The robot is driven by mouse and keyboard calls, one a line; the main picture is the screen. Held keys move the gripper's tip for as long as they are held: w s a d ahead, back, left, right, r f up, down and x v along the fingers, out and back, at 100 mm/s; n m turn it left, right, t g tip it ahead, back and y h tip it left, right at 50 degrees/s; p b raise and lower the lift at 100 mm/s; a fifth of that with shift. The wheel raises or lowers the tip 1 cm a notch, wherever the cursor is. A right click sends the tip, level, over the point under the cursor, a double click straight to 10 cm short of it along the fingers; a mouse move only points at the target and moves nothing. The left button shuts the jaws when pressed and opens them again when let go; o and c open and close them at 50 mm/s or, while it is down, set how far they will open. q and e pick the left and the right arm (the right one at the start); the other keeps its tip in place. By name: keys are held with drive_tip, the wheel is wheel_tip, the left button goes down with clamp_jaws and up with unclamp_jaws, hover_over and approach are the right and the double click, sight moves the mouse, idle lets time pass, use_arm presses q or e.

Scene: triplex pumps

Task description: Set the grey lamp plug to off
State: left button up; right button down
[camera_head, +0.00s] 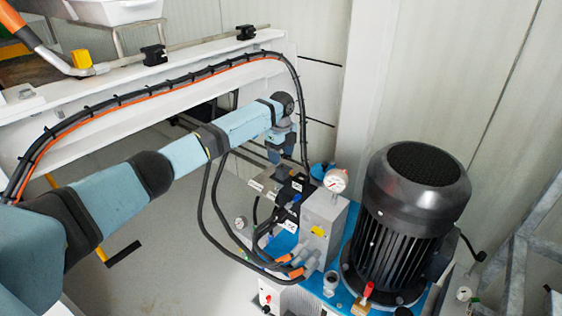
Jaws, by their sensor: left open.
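My left arm reaches in from the left, and my left gripper (275,157) points down over the valve block beside the grey manifold. It is open, though its fingers are small and partly merged with the parts behind. Just below and to the right sits a dark valve block (296,188) with small light labels and a blue piece. I cannot clearly make out the grey lamp plug among these small parts, nor its setting. My gripper and wrist cover part of this area. My right gripper is not in view.
A grey manifold (325,222) with a pressure gauge (336,180) stands right of the valve block. A large black motor (408,215) stands further right. Black hoses (213,225) loop at the left. A white beam (150,105) with cables runs behind my arm.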

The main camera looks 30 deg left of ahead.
sight(281, 166)
use_arm(q)
wheel_tip(281, 166, up, 7)
drive_tip(key=p, duration=0.1)
drive_tip(key=shift+r+p, duration=0.2)
drive_tip(key=shift+p, duration=0.2)
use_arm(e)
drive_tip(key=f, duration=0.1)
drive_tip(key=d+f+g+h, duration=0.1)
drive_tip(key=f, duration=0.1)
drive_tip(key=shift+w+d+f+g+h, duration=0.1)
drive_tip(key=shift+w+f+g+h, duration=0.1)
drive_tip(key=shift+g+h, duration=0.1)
